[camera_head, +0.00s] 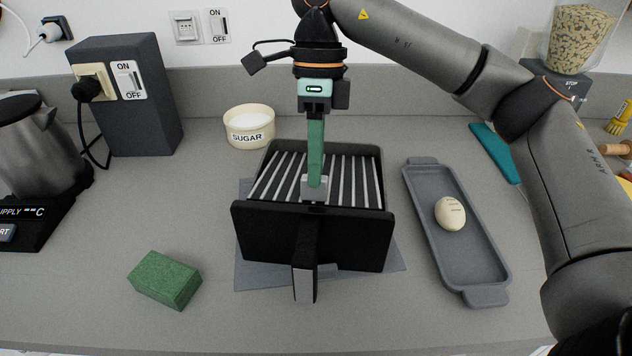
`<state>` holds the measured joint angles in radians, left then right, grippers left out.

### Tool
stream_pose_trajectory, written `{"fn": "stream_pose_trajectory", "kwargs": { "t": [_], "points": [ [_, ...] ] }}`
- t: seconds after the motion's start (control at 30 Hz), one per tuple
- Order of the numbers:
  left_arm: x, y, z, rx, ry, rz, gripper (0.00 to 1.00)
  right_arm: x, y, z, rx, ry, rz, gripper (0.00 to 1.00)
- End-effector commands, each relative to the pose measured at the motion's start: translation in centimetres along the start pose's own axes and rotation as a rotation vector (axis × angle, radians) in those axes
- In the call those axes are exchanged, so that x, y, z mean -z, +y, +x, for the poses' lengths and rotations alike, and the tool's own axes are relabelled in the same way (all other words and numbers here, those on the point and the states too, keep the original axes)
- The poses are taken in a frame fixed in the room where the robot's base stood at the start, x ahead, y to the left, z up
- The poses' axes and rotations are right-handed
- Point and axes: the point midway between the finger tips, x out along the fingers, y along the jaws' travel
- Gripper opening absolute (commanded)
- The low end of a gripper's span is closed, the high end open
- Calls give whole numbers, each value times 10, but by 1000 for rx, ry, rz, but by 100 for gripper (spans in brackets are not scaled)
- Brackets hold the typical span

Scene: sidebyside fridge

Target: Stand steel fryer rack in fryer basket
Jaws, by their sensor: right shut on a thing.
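The black fryer basket (312,236) stands on the counter, its handle (306,270) toward the front. The steel fryer rack (345,180), a row of pale parallel bars, shows inside the basket's opening. My right gripper (315,181) points straight down over the basket and is shut at the rack's middle. The fingertips and the rack's lower part are partly hidden by the basket's front wall. I cannot tell whether the rack touches the basket floor. My left gripper is not in view.
A grey mat (262,273) lies under the basket. A grey tray (487,268) holding an egg (450,214) is to the right, a green sponge (165,279) front left. A sugar bowl (249,126) stands behind the basket. My right arm crosses the right side.

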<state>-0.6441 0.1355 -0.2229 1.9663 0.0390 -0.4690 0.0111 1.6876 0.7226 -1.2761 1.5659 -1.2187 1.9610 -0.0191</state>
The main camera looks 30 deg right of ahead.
Motion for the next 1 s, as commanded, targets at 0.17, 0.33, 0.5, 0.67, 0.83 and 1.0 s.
{"fn": "stream_pose_trajectory", "kwargs": {
  "t": [0.17,0.33,0.5,0.67,0.83,1.0],
  "points": [
    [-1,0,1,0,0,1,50,0,-6,26,-2,2,1,0],
    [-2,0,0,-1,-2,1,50,0,-8,31,0,-1,0,0],
    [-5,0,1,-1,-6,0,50,0,-8,32,0,0,0,0],
    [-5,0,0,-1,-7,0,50,0,-8,32,-1,1,0,40],
    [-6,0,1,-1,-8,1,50,0,-8,32,-1,0,0,54],
    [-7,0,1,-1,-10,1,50,0,-8,32,-1,0,0,54]
  ]
}}
